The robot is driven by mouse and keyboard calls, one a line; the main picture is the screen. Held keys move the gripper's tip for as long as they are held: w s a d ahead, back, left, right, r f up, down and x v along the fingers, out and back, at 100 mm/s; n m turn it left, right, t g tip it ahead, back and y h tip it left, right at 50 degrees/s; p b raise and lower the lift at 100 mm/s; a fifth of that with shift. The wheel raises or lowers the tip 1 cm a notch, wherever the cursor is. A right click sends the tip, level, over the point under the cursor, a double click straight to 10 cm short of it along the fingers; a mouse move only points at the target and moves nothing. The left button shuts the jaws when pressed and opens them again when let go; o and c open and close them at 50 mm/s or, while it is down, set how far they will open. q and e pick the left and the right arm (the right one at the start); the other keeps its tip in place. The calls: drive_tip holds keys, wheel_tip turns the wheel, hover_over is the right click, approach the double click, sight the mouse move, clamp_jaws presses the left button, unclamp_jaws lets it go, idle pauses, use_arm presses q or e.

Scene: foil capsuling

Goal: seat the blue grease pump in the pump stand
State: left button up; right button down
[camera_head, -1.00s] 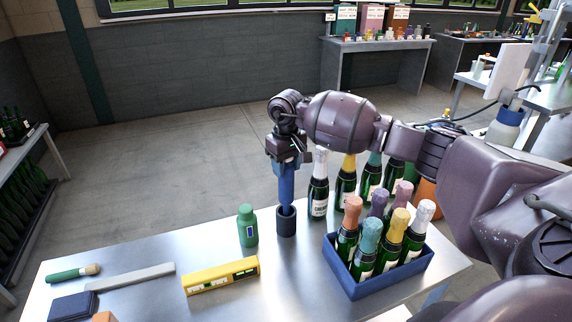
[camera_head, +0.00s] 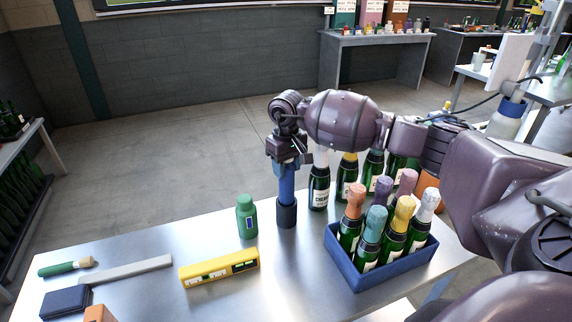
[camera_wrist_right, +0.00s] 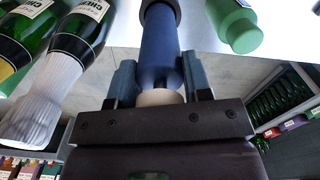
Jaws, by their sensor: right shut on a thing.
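The blue grease pump (camera_head: 287,183) is upright in my right gripper (camera_head: 287,163), which is shut on its upper part. Its lower end is inside the dark, cup-shaped pump stand (camera_head: 286,215) on the metal table. In the right wrist view the pump (camera_wrist_right: 161,48) runs between the two fingers into the dark ring of the stand (camera_wrist_right: 160,4). The pump's bottom is hidden inside the stand, so I cannot tell whether it touches the floor of it. My left gripper is not in view.
A green bottle (camera_head: 246,217) stands close left of the stand, and foil-topped bottles (camera_head: 319,188) close right. A blue crate (camera_head: 384,274) of bottles is at the front right. A yellow level (camera_head: 219,268), a brush (camera_head: 66,267) and a grey bar (camera_head: 125,269) lie left.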

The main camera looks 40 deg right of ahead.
drive_tip(key=shift+f+b, duration=0.45)
drive_tip(key=shift+f, duration=0.3)
drive_tip(key=shift+f+b, duration=0.45)
drive_tip(key=shift+f, duration=0.15)
drive_tip(key=c, duration=0.9)
unclamp_jaws()
drive_tip(key=o, duration=0.4)
drive_tip(key=shift+f, duration=0.1)
